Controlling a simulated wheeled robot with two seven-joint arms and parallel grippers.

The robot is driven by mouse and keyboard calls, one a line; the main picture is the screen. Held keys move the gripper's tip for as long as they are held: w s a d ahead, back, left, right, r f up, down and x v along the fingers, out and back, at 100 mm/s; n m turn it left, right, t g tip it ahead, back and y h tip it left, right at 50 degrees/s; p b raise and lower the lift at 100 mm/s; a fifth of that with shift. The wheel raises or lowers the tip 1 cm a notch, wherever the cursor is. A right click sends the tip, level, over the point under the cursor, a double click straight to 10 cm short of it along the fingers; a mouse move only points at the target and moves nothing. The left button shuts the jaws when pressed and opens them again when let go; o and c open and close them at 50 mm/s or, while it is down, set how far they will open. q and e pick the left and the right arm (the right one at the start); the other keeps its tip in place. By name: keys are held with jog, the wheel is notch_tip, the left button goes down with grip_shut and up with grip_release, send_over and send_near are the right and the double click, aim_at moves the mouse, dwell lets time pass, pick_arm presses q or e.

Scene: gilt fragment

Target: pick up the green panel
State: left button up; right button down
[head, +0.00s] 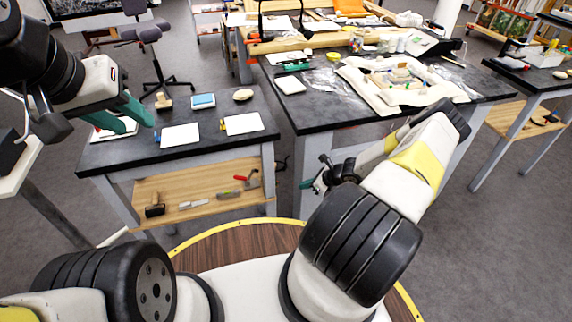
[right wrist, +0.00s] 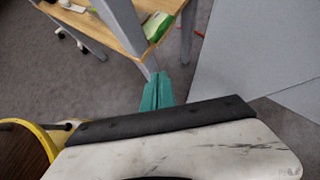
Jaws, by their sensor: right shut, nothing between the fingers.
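A flat green piece (right wrist: 157,27), which looks like the green panel, lies on a wooden shelf in the right wrist view. A small green item (head: 228,195) lies on the lower shelf of the left table in the head view; I cannot tell whether it is the same piece. My right gripper (right wrist: 157,92) is shut and empty, its teal fingers together below the shelf edge in the picture, apart from the green piece. It is partly hidden by my arm in the head view (head: 318,183). My left gripper (head: 136,127) is open and empty over the left table's left end.
The left table (head: 215,148) holds white sheets, a blue-topped box (head: 203,101) and small tools. Its lower shelf (head: 170,185) carries a brush and trowels. The crowded middle table (head: 310,122) stands beside it, with a narrow floor gap between.

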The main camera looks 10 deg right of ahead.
jog(key=w+a+r+x, duration=0.1)
jog(key=r+x, duration=0.1)
jog(key=x, duration=0.9)
jog(key=shift+w+a+f, duration=0.3)
jog(key=shift+a+f, duration=0.05)
jog(key=shift+a, duration=0.1)
jog(key=shift+w, duration=0.1)
jog(key=shift+w+a, duration=0.7)
jog(key=shift+a, duration=0.05)
